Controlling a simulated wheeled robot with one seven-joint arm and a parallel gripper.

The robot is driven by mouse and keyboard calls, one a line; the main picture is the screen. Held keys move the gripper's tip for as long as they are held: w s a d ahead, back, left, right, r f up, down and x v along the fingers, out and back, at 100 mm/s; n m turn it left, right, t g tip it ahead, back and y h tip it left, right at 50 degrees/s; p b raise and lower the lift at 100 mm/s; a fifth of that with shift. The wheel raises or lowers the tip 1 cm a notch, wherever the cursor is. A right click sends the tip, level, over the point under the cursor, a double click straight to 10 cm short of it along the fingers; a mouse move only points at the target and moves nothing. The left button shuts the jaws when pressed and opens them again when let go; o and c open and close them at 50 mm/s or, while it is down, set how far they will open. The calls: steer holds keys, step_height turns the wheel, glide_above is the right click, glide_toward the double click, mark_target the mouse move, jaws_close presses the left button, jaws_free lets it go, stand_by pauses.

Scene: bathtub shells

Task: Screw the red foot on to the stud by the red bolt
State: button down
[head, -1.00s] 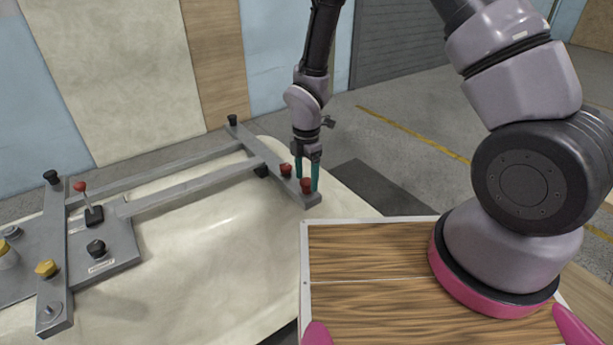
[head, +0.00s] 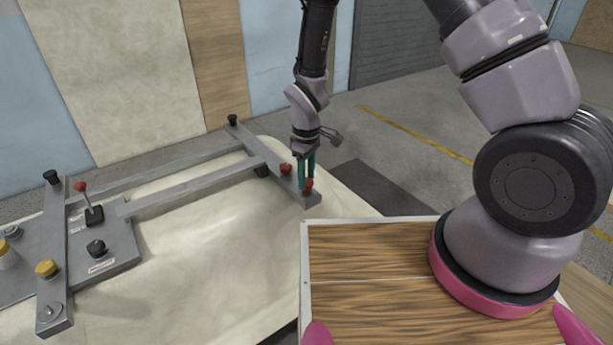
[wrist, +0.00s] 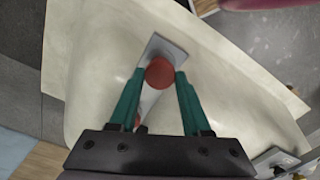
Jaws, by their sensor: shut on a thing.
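The red foot (head: 308,186) is a round red knob at the near right end of the grey crossbar (head: 311,199). My gripper (head: 306,185) points down over it with its teal fingers on either side, shut on it. In the wrist view the red foot (wrist: 159,72) shows as a round top between the fingertips (wrist: 158,76). The stud is hidden under the foot, and I cannot tell how far down the foot sits. The red bolt (head: 285,168) stands on the same bar, just left of the gripper. In the wrist view it is mostly hidden by a finger.
The grey frame lies on the pale bathtub shell (head: 220,245). A wooden-topped surface (head: 370,260) is in front. The space right of the bar end is free.

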steer(key=shift+c, duration=1.4)
jaws_free()
steer(key=shift+c, duration=0.8)
